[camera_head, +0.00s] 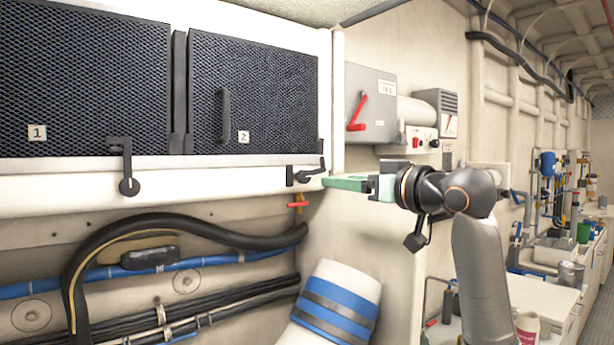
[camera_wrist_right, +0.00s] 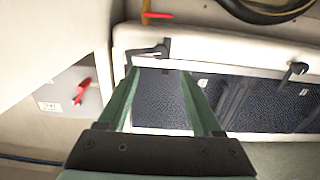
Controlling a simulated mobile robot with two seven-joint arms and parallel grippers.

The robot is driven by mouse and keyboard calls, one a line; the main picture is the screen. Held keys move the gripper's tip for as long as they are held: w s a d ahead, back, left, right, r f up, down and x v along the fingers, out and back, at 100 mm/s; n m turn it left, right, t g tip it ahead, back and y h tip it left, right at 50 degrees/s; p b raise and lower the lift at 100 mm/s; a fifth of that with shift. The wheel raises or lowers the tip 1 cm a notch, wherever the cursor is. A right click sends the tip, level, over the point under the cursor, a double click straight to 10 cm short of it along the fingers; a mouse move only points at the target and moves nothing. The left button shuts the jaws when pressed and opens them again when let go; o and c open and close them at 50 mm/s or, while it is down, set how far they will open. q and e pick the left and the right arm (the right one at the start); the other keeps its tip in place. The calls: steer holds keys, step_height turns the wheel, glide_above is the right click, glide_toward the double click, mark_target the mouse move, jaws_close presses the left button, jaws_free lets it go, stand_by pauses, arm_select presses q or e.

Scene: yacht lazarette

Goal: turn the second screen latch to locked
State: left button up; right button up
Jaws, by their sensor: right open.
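The second screen (camera_head: 265,95) is a dark mesh panel labelled 2 with a vertical handle. Its black latch (camera_head: 304,177) sits on the white ledge at the panel's lower right corner, with a round pivot and an arm reaching right and bending up. The latch also shows in the wrist view (camera_wrist_right: 148,51), just beyond the left fingertip. My right gripper (camera_head: 328,183) has green fingers, points left and is close to the latch's right side. In the wrist view its fingers (camera_wrist_right: 160,76) are apart with nothing between them. Contact with the latch cannot be told. My left gripper is out of view.
The first screen (camera_head: 75,80) has its own latch (camera_head: 128,180), hanging down. A red switch lever (camera_head: 358,112) on a grey box is right of the screens. A red-handled valve (camera_head: 298,204) is below the ledge. Black hose (camera_head: 150,220) and blue pipes run lower.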

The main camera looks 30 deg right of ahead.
mark_target(306, 178)
steer(key=w+p, duration=0.1)
steer(key=w, duration=0.2)
steer(key=w+p, duration=0.1)
steer(key=w, duration=0.2)
steer(key=w+a+p, duration=0.1)
steer(key=w, duration=0.2)
steer(key=shift+w+r, duration=0.1)
steer(key=shift+w, duration=0.6)
jaws_close()
stand_by(0.6)
